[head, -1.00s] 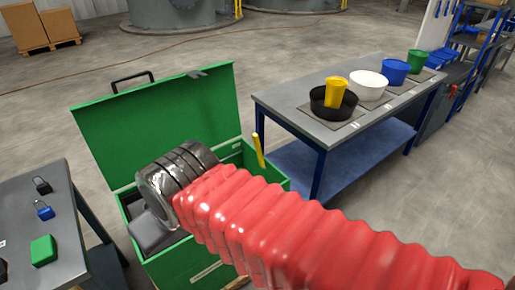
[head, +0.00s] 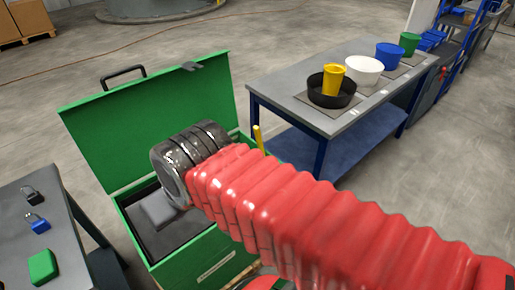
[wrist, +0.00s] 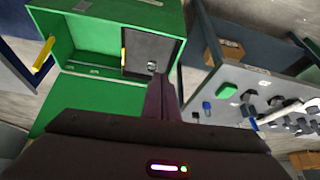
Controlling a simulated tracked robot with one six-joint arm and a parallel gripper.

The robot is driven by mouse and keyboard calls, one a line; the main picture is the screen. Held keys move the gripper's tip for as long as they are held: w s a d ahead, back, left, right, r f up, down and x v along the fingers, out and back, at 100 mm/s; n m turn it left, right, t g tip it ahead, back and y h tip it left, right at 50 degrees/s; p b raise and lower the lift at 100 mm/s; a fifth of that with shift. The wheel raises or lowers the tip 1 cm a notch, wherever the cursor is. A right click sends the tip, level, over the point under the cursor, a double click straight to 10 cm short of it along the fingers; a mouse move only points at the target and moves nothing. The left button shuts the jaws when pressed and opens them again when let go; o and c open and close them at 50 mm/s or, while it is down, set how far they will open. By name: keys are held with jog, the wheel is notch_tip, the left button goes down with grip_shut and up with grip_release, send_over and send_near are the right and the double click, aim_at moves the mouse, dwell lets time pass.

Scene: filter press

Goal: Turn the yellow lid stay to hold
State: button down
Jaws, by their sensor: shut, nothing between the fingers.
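The yellow lid stay (head: 257,138) stands up at the right edge of the open green box (head: 215,250) in the head view. In the wrist view a yellow bar (wrist: 44,54), which looks like the stay, sticks out at the box's left edge. The green lid (head: 150,120) is raised. My gripper (wrist: 160,82) is shut and empty in the wrist view, its fingers pointing toward the box's dark grey inside and apart from the yellow bar. In the head view my black wrist is over the box, and the fingers cannot be made out.
A grey table (head: 32,255) with padlocks and a green block (head: 43,267) stands left of the box. A bench (head: 300,85) with a black basin (head: 331,92) and several tubs stands at the right. Bare floor lies behind the lid.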

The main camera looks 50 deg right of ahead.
jog(key=w+a+f+m+g+y, duration=0.45)
jog(key=f+m+y, duration=0.35)
jog(key=m, duration=0.6)
jog(key=w+d+f+m+t+y, duration=0.1)
jog(key=w+d+f+m+t, duration=0.1)
jog(key=w+d+m+t, duration=0.75)
jog(key=w+d+f+m+t+y, duration=0.1)
jog(key=w+d+f+m+t, duration=0.25)
jog(key=w+d+m, duration=0.65)
jog(key=s+d+f+m+t+h, duration=0.1)
jog(key=s+d+f+m+h, duration=0.3)
jog(key=d+m, duration=0.3)
jog(key=s+d+f+m+t+h, duration=0.1)
jog(key=s+d+f+m+h, duration=0.3)
jog(key=d+f+m+h, duration=0.2)
jog(key=s+d+f+m+t+h, duration=0.1)
jog(key=s+d+f+m+h, duration=0.3)
jog(key=d+m, duration=0.5)
jog(key=shift+d+f+h, duration=0.7)
jog(key=shift+d+h, duration=0.15)
jog(key=shift+h, duration=0.35)
